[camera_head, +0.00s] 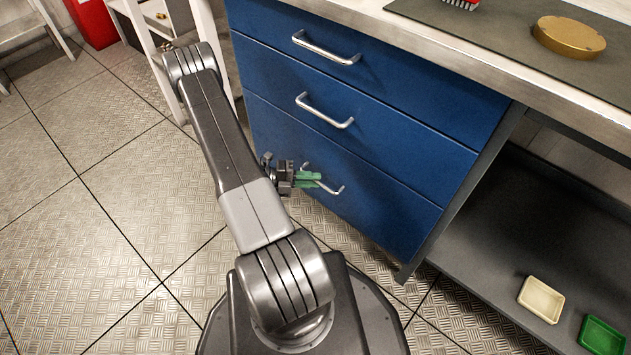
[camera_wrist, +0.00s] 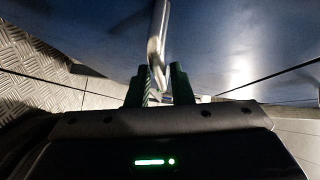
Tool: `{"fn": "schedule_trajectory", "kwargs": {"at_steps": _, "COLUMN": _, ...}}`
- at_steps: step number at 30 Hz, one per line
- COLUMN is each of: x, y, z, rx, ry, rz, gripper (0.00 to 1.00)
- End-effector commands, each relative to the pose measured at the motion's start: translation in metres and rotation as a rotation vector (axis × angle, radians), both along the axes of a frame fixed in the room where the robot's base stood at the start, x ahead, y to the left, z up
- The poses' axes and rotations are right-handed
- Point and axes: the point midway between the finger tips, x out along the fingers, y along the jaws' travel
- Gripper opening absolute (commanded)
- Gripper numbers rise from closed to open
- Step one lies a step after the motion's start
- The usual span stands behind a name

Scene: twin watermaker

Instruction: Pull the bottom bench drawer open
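The blue bench cabinet has three stacked drawers, and the bottom drawer (camera_head: 375,205) looks flush with the others. Its silver bar handle (camera_head: 336,191) is partly hidden by my gripper (camera_head: 309,179), which reaches in from the left with green fingers at the handle. In the wrist view the handle (camera_wrist: 158,45) runs down between the two dark green fingertips of my gripper (camera_wrist: 160,78). The fingers stand a handle's width apart, one on each side of the bar. I cannot tell whether both press on it.
The middle drawer handle (camera_head: 324,111) and top drawer handle (camera_head: 325,48) are above. An open shelf (camera_head: 480,245) at right holds a cream tray (camera_head: 541,299) and a green tray (camera_head: 602,336). A white stand (camera_head: 154,60) is behind my arm. Tiled floor lies clear at left.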

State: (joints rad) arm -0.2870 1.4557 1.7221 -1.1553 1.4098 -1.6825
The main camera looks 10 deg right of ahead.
Motion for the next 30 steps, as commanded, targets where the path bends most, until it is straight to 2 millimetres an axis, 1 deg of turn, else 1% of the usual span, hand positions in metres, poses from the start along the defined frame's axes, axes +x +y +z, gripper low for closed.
{"fn": "schedule_trajectory", "kwargs": {"at_steps": 1, "x": -0.001, "y": -0.006, "z": -0.002, "rx": 0.000, "ry": 0.000, "rz": -0.002, "gripper": 0.20}}
{"fn": "schedule_trajectory", "kwargs": {"at_steps": 6, "x": -0.002, "y": -0.015, "z": -0.002, "rx": 0.000, "ry": 0.000, "rz": 0.000, "gripper": 0.20}}
{"fn": "schedule_trajectory", "kwargs": {"at_steps": 15, "x": -0.002, "y": -0.016, "z": -0.002, "rx": 0.000, "ry": 0.000, "rz": 0.001, "gripper": 0.20}}
{"fn": "schedule_trajectory", "kwargs": {"at_steps": 16, "x": -0.002, "y": -0.016, "z": -0.002, "rx": 0.000, "ry": 0.000, "rz": 0.001, "gripper": 0.16}}
{"fn": "schedule_trajectory", "kwargs": {"at_steps": 18, "x": -0.002, "y": -0.016, "z": -0.002, "rx": 0.000, "ry": 0.000, "rz": 0.001, "gripper": 0.02}}
{"fn": "schedule_trajectory", "kwargs": {"at_steps": 19, "x": -0.002, "y": -0.016, "z": -0.002, "rx": 0.000, "ry": 0.000, "rz": 0.001, "gripper": 0.00}}
{"fn": "schedule_trajectory", "kwargs": {"at_steps": 26, "x": -0.002, "y": -0.015, "z": -0.002, "rx": 0.000, "ry": 0.000, "rz": 0.001, "gripper": 0.00}}
{"fn": "schedule_trajectory", "kwargs": {"at_steps": 30, "x": -0.007, "y": -0.009, "z": -0.002, "rx": 0.000, "ry": 0.001, "rz": 0.003, "gripper": 0.00}}
